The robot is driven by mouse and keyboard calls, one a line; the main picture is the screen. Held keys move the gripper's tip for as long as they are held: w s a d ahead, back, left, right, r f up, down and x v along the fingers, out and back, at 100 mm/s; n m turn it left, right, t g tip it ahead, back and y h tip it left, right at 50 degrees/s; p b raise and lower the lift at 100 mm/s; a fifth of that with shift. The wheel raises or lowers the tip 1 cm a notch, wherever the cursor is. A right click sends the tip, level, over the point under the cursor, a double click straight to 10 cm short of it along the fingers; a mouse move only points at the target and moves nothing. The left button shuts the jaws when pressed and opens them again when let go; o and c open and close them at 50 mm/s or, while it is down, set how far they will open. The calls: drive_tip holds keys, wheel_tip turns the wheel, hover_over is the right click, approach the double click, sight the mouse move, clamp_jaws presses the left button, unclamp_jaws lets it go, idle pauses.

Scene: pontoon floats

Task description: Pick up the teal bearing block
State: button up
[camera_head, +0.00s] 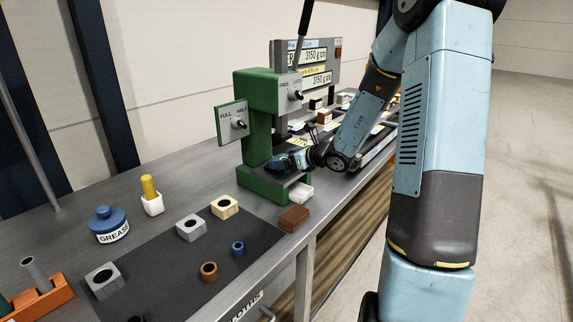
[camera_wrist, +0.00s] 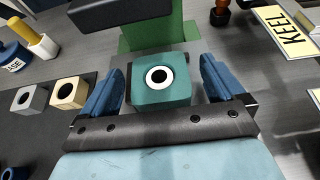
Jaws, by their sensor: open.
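The teal bearing block (camera_wrist: 158,96) shows in the wrist view, with a white ring around a dark bore on its top. It sits at the green press (camera_head: 260,130), in front of the press's green body. My gripper (camera_wrist: 160,72) is open, with one blue finger on each side of the block and a visible gap on both sides. In the head view my gripper (camera_head: 289,161) is low at the press's base, under its ram. I cannot make out the block clearly there, as the gripper covers that spot.
A dark mat (camera_head: 195,262) holds grey and cream blocks and small rings. A brown block (camera_head: 294,218) and a white piece (camera_head: 300,191) lie near the bench's front edge. The press's ram (camera_head: 281,124) hangs above my gripper. A grease pot (camera_head: 106,225) stands at left.

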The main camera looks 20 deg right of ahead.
drive_tip(key=c, duration=1.4)
drive_tip(key=shift+r, duration=0.1)
